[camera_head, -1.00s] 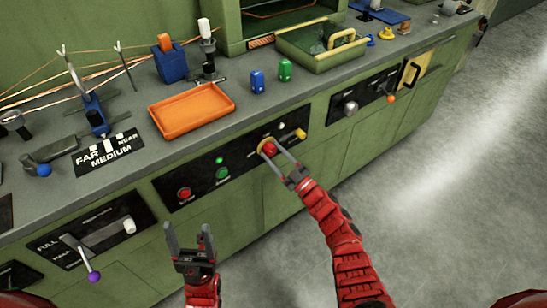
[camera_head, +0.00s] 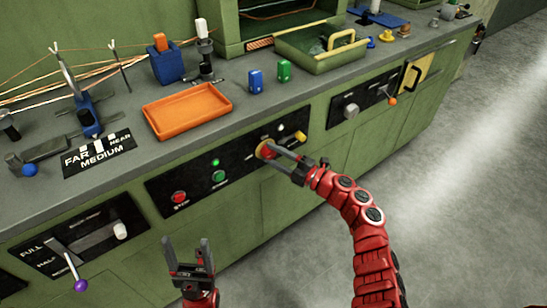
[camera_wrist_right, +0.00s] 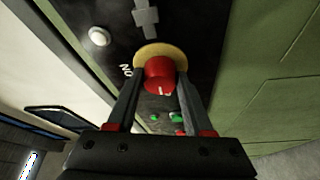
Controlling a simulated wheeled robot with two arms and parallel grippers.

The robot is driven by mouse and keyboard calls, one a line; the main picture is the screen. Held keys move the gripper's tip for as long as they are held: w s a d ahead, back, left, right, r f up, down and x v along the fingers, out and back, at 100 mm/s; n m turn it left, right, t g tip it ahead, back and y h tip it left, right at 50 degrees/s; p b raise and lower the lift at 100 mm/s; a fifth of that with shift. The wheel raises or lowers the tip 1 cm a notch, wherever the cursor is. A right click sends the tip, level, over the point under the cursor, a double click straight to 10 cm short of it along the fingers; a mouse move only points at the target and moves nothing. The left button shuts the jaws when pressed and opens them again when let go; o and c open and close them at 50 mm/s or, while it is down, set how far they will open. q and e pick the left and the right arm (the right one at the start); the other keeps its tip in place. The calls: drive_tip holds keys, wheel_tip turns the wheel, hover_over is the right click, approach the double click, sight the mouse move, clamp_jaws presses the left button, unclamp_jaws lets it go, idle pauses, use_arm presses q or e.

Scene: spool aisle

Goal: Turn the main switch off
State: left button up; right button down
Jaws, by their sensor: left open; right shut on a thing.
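The main switch is a red rotary knob on a yellow round plate, set in a black panel on the bench front. In the right wrist view the red knob (camera_wrist_right: 160,74) sits between the two fingers of my right gripper (camera_wrist_right: 160,88), which is shut on it. A white mark shows on the knob, and the letters "NO" lie left of the plate (camera_wrist_right: 150,50). In the head view my right gripper (camera_head: 272,155) largely covers the knob. My left gripper (camera_head: 188,250) is open and empty, in front of the bench, apart from the panel.
On the same panel are a red button (camera_head: 179,197), a green button (camera_head: 218,176), a lit green lamp (camera_head: 215,162) and a yellow lever (camera_head: 300,137). A purple-knobbed lever (camera_head: 80,285) juts out lower left. Floor (camera_head: 450,200) at right is clear.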

drive_tip(key=shift+n, duration=0.6)
drive_tip(key=shift+c, duration=1.5)
unclamp_jaws()
drive_tip(key=v, duration=1.7)
drive_tip(key=shift+d+r, duration=0.2)
drive_tip(key=shift+r, duration=0.05)
drive_tip(key=shift+s, duration=0.15)
